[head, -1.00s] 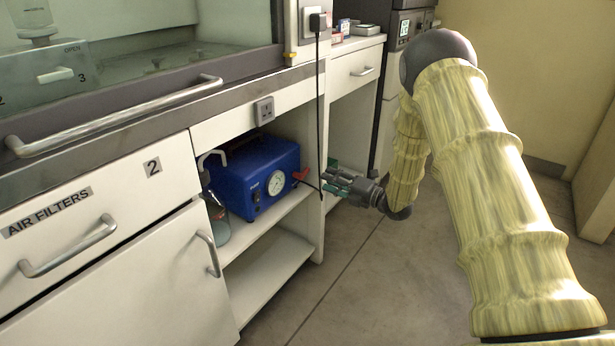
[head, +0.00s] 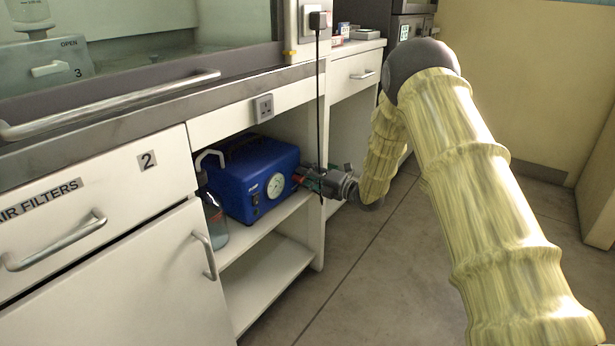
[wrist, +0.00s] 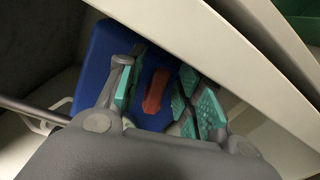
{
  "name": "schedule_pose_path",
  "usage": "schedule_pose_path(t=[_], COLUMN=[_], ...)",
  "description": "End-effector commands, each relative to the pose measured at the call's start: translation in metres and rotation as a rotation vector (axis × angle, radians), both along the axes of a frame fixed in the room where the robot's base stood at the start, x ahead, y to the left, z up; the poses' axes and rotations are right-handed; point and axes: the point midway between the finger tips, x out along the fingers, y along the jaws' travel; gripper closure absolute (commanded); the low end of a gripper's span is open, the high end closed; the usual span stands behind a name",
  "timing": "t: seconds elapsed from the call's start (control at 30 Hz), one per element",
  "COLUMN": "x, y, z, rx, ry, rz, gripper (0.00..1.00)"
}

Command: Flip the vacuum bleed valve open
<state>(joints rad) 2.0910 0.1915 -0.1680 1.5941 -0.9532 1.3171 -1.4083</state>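The blue vacuum pump (head: 240,188) with a round gauge (head: 275,186) sits on the open shelf under the bench. Its red valve lever (head: 299,178) is on the pump's right side, mostly hidden by my gripper (head: 312,178) in the head view. In the wrist view, the red lever (wrist: 155,92) stands out against the blue pump (wrist: 96,62). There my gripper (wrist: 160,92) is open, with its green-padded fingers on either side of the lever. Gaps show between lever and pads.
A white cabinet panel (head: 312,235) stands right beside the gripper, and a black cord (head: 318,95) hangs in front of it. A glass bottle (head: 216,222) stands left of the pump. The lower shelf (head: 265,285) is empty and the floor to the right is clear.

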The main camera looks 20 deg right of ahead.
Motion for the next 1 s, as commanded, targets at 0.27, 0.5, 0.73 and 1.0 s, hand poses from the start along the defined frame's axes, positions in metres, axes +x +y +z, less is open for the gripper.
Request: schedule_pose_path(t=[0.27, 0.5, 0.73, 1.0], x=[-0.0002, -0.0002, 0.0001, 0.0], y=[-0.0001, -0.0002, -0.0005, -0.0007], z=[0.0001, 0.0008, -0.0001, -0.0069], rx=[0.0, 0.011, 0.113, 0.21], ry=[0.0, 0.009, 0.089, 0.165], rz=[0.0, 0.0, 0.001, 0.001], gripper=[1.0, 1.0, 1.0, 1.0])
